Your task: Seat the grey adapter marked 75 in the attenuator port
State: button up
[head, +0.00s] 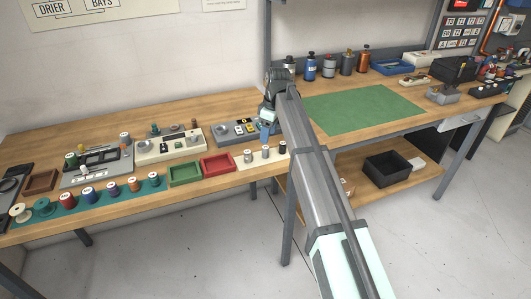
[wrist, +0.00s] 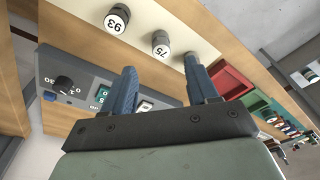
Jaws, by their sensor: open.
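The adapter marked 75 (wrist: 160,44) stands on a cream strip beyond my fingertips in the wrist view. It is the middle of three small adapters; in the head view it is the middle one (head: 265,152). My gripper (wrist: 160,66) is open and empty, with two blue fingers apart. In the head view my gripper (head: 267,131) is over the grey panel (head: 222,137), behind the adapters. The panel (wrist: 62,108) has a knob with numbers and small coloured buttons. I cannot make out the attenuator port; my gripper hides part of the panel.
The adapter marked 93 (wrist: 117,19) and a third adapter (wrist: 190,58), partly hidden by a finger, flank it. A red tray (head: 217,163) and a green tray (head: 185,174) lie to the left, with several spools beyond. A green mat (head: 362,108) is clear.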

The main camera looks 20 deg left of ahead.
aim_at(266, 147)
jog(key=shift+s+a+f, duration=0.1)
jog(key=shift+a+f, duration=0.1)
jog(key=shift+f, duration=1.35)
jog(key=shift+a+f, duration=0.2)
jog(key=shift+f, duration=1.35)
grip_shut()
